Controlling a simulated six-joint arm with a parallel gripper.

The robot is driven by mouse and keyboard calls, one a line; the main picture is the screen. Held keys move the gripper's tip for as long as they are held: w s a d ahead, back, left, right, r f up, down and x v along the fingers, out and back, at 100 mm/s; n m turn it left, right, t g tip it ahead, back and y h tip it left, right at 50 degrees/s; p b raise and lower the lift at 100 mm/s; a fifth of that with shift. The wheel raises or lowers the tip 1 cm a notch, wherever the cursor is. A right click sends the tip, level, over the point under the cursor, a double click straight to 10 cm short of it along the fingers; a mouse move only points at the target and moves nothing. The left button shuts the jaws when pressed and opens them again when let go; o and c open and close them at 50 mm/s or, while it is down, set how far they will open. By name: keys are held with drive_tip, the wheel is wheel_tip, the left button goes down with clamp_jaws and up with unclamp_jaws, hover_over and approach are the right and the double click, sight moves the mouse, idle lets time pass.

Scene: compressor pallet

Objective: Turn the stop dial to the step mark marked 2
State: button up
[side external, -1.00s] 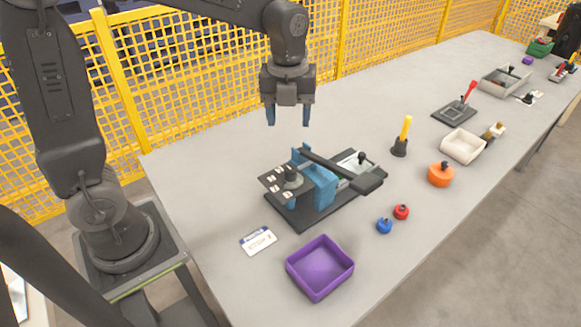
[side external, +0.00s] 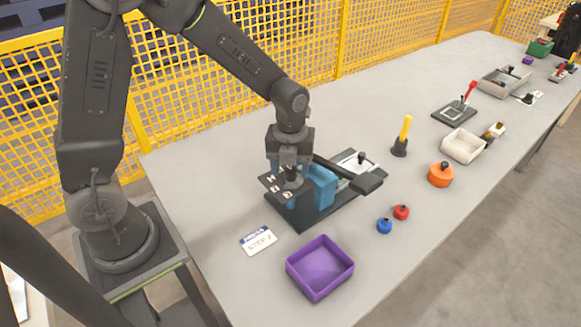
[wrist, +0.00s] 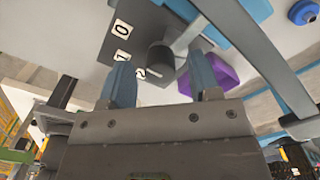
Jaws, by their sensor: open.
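The stop dial is a dark knob (side external: 291,179) on a dark plate with white number marks (side external: 272,187), at the left end of a blue-and-black fixture (side external: 321,186). In the wrist view the knob (wrist: 160,56) shows with a grey pointer arm, and marks 0, 1 and 2 (wrist: 140,73) are on the plate (wrist: 138,30). My gripper (side external: 286,172) is low over the dial, pointing down. In the wrist view my gripper (wrist: 162,74) is open, with the knob between and beyond its two blue fingers. I cannot tell how close the fingers are to it.
A white card (side external: 258,241) printed STEP and a blurred digit lies left of the fixture. A black lever (side external: 345,174) extends right across the fixture. A purple tray (side external: 320,290), blue knob (side external: 384,226) and red knob (side external: 401,212) stand in front. The table behind the fixture is clear.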

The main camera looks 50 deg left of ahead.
drive_tip(key=shift+f, duration=0.25)
drive_tip(key=c, duration=0.9)
